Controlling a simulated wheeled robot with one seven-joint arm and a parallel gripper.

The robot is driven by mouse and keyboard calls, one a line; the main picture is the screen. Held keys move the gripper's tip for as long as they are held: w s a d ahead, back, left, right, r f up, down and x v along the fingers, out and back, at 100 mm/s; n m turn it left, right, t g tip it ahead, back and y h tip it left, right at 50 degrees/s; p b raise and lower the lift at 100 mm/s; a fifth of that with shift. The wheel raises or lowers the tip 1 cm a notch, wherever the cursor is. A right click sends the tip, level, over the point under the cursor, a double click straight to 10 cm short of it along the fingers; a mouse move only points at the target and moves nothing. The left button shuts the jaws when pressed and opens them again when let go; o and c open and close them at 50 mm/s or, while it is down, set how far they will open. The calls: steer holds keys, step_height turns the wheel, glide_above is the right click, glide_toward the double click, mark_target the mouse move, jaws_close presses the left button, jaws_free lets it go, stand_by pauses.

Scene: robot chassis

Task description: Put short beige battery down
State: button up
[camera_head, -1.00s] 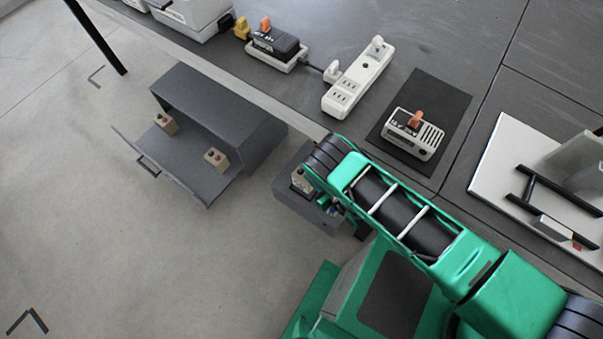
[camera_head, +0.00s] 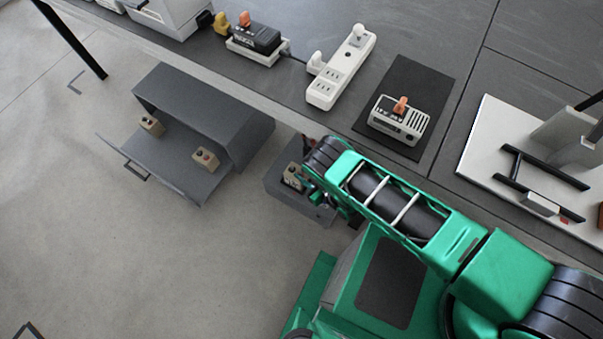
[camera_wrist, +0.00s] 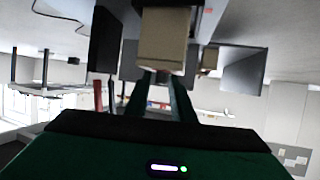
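A short beige battery (camera_wrist: 163,42) fills the upper middle of the wrist view, lined up with the tips of my gripper's two fingers (camera_wrist: 161,82). The fingers appear closed on its near end. In the head view this battery (camera_head: 292,176) shows over a small grey box (camera_head: 318,213) beside my green arm. My gripper (camera_head: 308,183) is mostly hidden there by the arm's dark joint. I cannot tell whether the battery touches the box.
A grey cabinet (camera_head: 205,105) has an open drawer (camera_head: 178,158) with two beige batteries (camera_head: 151,127) (camera_head: 205,158). The grey table holds a white power strip (camera_head: 341,70), a charger with an orange plug (camera_head: 398,121) on a black mat, and a white board (camera_head: 490,150).

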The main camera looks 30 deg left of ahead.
steer(key=shift+o, duration=0.3)
steer(key=v, duration=0.7)
steer(key=shift+d, duration=0.2)
steer(key=shift+s+r, duration=0.1)
steer(key=shift+r, duration=0.05)
